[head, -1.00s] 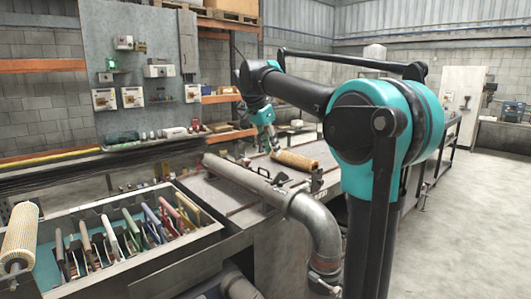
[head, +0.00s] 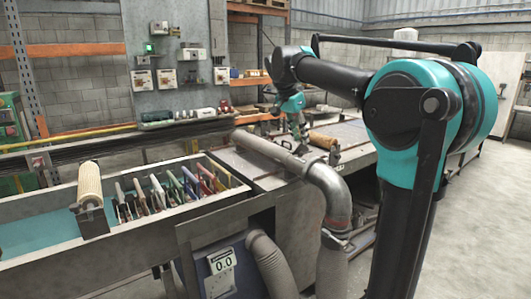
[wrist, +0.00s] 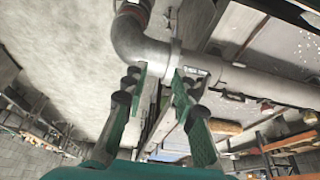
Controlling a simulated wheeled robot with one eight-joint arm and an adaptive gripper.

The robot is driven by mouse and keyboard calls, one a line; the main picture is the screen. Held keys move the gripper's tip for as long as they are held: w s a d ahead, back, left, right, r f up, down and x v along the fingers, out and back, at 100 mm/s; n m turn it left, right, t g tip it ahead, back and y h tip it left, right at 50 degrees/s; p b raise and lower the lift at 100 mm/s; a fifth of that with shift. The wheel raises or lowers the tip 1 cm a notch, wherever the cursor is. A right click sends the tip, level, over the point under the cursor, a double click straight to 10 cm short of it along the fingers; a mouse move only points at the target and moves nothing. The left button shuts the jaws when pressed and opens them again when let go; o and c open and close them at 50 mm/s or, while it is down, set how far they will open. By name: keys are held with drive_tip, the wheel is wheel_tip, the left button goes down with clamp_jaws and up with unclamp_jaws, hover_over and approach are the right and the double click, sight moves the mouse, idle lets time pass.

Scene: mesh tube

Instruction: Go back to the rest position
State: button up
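My gripper (head: 298,132) hangs at the end of my bent arm, over the bench beside the grey metal pipe in the head view. In the wrist view my gripper (wrist: 158,78) has its two green-and-black fingers spread apart, with nothing held between them. A brown tube (head: 322,140) lies on the bench just right of my gripper in the head view, apart from it as far as I can see.
The grey pipe (head: 268,148) runs along the bench and bends down at its near end; its elbow (wrist: 130,38) shows in the wrist view. Several coloured plates stand in the trough (head: 40,238). A panel with boxes (head: 165,30) stands behind. Open floor (head: 478,220) lies at the right.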

drive_tip(key=s+d+f+n+y, duration=0.1)
drive_tip(key=s+d+f+n, duration=0.1)
drive_tip(key=s+f, duration=0.7)
drive_tip(key=s+d+f+n+t+y, duration=0.1)
drive_tip(key=s+d+f+n, duration=0.2)
drive_tip(key=s+f, duration=0.6)
drive_tip(key=s+d+f+n+y, duration=0.1)
drive_tip(key=s+f+n, duration=0.4)
drive_tip(key=f, duration=1.4)
drive_tip(key=s+d, duration=0.1)
drive_tip(key=s, duration=0.3)
drive_tip(key=shift+s+d+n+t+y, duration=0.2)
drive_tip(key=shift+s+n+t+y, duration=0.05)
drive_tip(key=shift+n+t+y, duration=0.05)
drive_tip(key=shift+o, duration=0.4)
drive_tip(key=shift+r, duration=0.1)
